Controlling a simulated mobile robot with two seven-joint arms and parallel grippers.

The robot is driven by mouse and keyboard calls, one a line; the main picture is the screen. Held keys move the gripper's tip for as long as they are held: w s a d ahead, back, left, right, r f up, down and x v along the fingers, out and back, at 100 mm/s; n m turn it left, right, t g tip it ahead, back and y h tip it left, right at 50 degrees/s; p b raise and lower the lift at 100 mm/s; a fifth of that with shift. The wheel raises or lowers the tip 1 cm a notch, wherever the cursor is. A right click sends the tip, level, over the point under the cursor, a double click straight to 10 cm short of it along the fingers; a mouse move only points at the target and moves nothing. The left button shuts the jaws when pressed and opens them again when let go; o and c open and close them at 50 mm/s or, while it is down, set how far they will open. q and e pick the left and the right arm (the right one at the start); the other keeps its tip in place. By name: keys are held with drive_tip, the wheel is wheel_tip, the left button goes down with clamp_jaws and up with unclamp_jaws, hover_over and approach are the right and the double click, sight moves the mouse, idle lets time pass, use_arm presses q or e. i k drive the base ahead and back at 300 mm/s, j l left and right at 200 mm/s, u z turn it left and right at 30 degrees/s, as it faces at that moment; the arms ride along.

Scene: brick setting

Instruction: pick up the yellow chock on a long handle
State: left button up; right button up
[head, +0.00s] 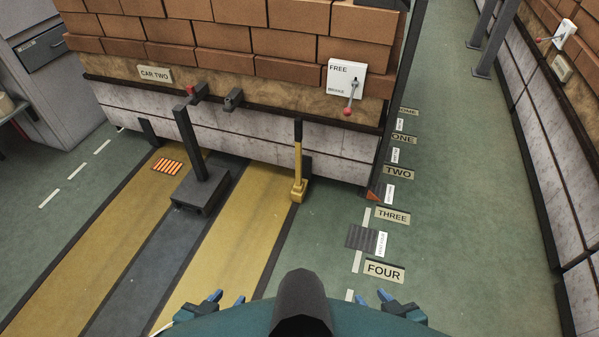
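The yellow chock (299,190) sits on the floor at the foot of the brick-laden car, near the right edge of a yellow floor stripe. Its long handle (298,155) stands upright from it, yellow below with a black grip (298,129) on top, in front of the car's pale side. My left gripper (228,298) is at the bottom of the head view, fingers apart, with nothing visible between them. My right gripper (398,301) is at the bottom right of centre, also with fingers apart and empty. Both are well short of the chock.
A dark block with a post (203,188) stands left of the chock. Car two (250,127) carries stacked bricks and a FREE/BRAKE lever panel (346,80). Numbered floor plates, including FOUR (384,271), lie at right. The green aisle (460,200) is clear.

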sight(301, 188)
drive_tip(key=i+j+z, duration=0.1)
drive_tip(key=z, duration=0.4)
drive_tip(key=j+z, duration=0.2)
drive_tip(key=z, duration=0.25)
drive_tip(key=i+j+z, duration=0.1)
drive_tip(key=j+z, duration=0.2)
drive_tip(key=j, duration=0.2)
drive_tip(key=j+z, duration=0.25)
drive_tip(key=j, duration=0.25)
drive_tip(key=j+z, duration=0.15)
drive_tip(key=j, duration=0.95)
drive_tip(key=i+j, duration=0.25)
drive_tip(key=i, duration=0.25)
drive_tip(key=i+j, duration=0.25)
drive_tip(key=i, duration=0.2)
